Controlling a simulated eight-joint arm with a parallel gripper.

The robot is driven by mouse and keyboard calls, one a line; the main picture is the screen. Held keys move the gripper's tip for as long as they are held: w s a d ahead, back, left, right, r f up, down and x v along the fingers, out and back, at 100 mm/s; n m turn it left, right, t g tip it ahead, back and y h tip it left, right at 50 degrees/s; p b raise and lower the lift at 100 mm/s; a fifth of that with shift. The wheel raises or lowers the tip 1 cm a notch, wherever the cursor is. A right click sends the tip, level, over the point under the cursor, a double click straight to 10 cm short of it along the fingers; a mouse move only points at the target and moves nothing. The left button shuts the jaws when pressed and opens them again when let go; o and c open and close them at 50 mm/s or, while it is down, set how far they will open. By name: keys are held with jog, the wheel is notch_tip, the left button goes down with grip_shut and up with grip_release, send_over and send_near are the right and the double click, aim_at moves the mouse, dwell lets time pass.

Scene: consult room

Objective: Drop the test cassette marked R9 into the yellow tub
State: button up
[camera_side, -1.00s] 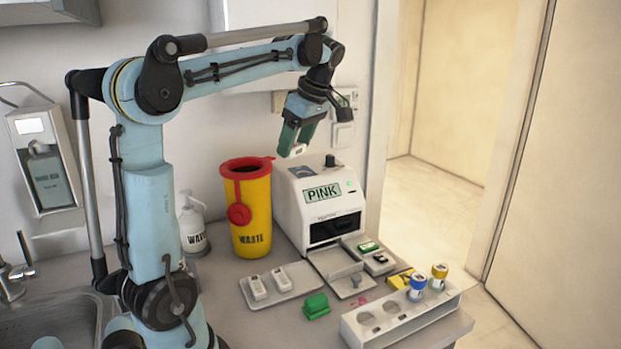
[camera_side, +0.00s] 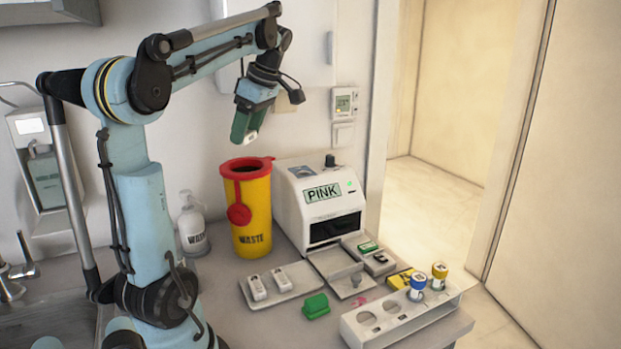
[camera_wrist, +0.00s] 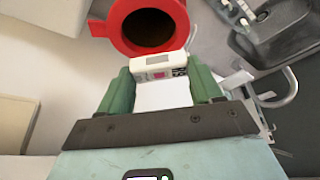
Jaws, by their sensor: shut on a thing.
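My gripper (camera_side: 246,136) has green fingers and is shut on a white test cassette (camera_side: 252,136). In the wrist view the cassette (camera_wrist: 158,67) sits between the two green fingers (camera_wrist: 160,92), with a marking that looks like R9 at its right end. The yellow tub (camera_side: 251,215), with a red rim and the word WASTE, stands upright on the counter. The gripper and cassette are above the tub's rim and apart from it. In the wrist view the tub's red rim and dark opening (camera_wrist: 150,28) lie just beyond the cassette.
Right of the tub stands a white analyser (camera_side: 320,210) with a PINK label. A tray (camera_side: 281,289) with two white cassettes, a green block (camera_side: 316,306) and a vial rack (camera_side: 400,318) lie in front. A white bottle (camera_side: 192,226) stands left of the tub.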

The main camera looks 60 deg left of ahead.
jog(key=shift+f, duration=0.6)
jog(key=o, duration=1.2)
jog(key=v, duration=1.2)
